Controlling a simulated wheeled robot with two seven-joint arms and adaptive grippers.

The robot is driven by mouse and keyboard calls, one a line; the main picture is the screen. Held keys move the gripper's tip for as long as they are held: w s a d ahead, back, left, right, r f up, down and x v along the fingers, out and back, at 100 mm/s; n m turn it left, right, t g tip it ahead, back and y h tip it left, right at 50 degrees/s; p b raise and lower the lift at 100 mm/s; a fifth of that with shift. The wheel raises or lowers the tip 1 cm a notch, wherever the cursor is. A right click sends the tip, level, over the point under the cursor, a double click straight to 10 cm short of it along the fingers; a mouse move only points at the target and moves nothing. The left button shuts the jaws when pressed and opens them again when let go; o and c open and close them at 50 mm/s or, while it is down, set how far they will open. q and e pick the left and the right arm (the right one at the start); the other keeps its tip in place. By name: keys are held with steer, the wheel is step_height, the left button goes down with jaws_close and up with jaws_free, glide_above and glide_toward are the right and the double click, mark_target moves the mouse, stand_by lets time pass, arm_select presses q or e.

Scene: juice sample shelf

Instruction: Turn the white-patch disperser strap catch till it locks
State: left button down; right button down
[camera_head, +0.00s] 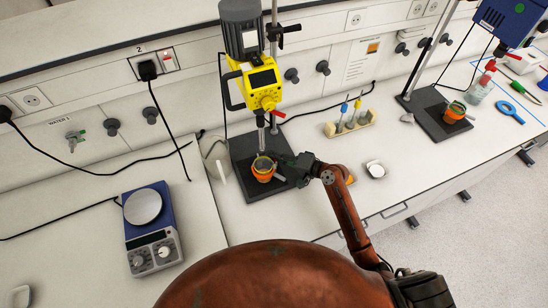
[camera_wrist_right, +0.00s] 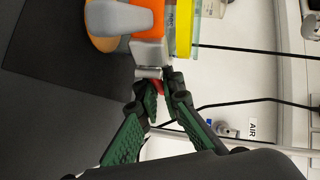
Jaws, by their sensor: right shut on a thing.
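The yellow disperser (camera_head: 261,85) has a dark motor with a pale patch on top and stands on a black base plate (camera_head: 235,189). Below it is a vessel held by an orange strap (camera_head: 263,177). The strap also shows at the top of the right wrist view (camera_wrist_right: 157,14), beside a yellow band. My right gripper (camera_head: 284,164) reaches in from the right. Its green-padded fingers (camera_wrist_right: 160,90) are shut on the grey strap catch (camera_wrist_right: 148,72), with a bit of red between them. The fingers partly hide the catch. My left gripper is not in view.
A blue disperser (camera_head: 510,18) with its own strapped vessel (camera_head: 453,112) stands at right. A tube rack (camera_head: 348,124) and a small white dish (camera_head: 376,169) lie between. A hotplate (camera_head: 150,230) stands at left. A pale jug (camera_head: 217,158) is close beside the yellow disperser.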

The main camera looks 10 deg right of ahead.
steer(key=shift+a+f+n+g+y+b, duration=0.15)
steer(key=shift+a+n+g+y+b, duration=0.05)
steer(key=shift+n+g+y+b, duration=0.45)
steer(key=c, duration=2.1)
jaws_free()
steer(key=shift+d, duration=0.1)
steer(key=v, duration=1.2)
steer(key=shift+s+r, duration=0.1)
steer(key=shift+r, duration=0.15)
steer(key=shift+r, duration=0.1)
